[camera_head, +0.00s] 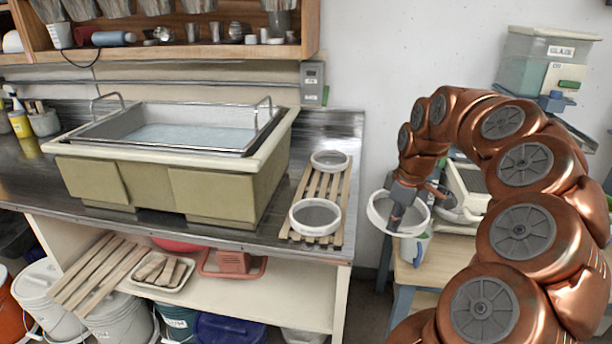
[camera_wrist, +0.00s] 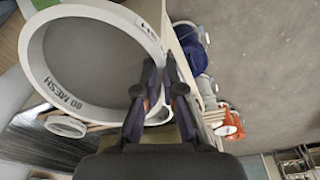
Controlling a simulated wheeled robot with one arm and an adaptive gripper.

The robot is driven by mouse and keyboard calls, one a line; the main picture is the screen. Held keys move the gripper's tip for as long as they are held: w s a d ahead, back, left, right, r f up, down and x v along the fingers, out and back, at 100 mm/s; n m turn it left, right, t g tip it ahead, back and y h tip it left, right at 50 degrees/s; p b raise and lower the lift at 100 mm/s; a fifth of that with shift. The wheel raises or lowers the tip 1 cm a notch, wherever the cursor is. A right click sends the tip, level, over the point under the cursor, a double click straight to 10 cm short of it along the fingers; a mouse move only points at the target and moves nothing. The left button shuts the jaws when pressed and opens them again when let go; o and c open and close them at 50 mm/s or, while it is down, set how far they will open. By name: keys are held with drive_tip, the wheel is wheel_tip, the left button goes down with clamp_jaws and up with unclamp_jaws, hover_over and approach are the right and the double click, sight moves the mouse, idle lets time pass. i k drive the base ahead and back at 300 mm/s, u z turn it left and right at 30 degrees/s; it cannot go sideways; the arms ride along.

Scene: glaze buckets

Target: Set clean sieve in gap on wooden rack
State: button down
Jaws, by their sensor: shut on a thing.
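My gripper (camera_head: 397,216) is shut on the rim of a round white sieve (camera_head: 373,212) and holds it in the air to the right of the bench. In the wrist view the held sieve (camera_wrist: 90,58) fills the upper left, with "60 MESH" on its rim, beside my gripper's fingers (camera_wrist: 160,85). The slatted wooden rack (camera_head: 326,186) lies on the bench's right end. A white-rimmed sieve (camera_head: 329,160) sits at its far end and another sieve (camera_head: 315,217) at its near end. Bare slats show in the gap between them.
A large sink-like tub (camera_head: 175,165) stands left of the rack. A grey box (camera_head: 313,83) is on the wall behind. A wooden stand (camera_head: 425,275) with a mug (camera_head: 414,247) is below the held sieve. Buckets (camera_head: 110,318) and loose wooden slats (camera_head: 95,270) are under the bench.

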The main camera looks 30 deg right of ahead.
sight(323, 187)
drive_tip(key=i, duration=1.2)
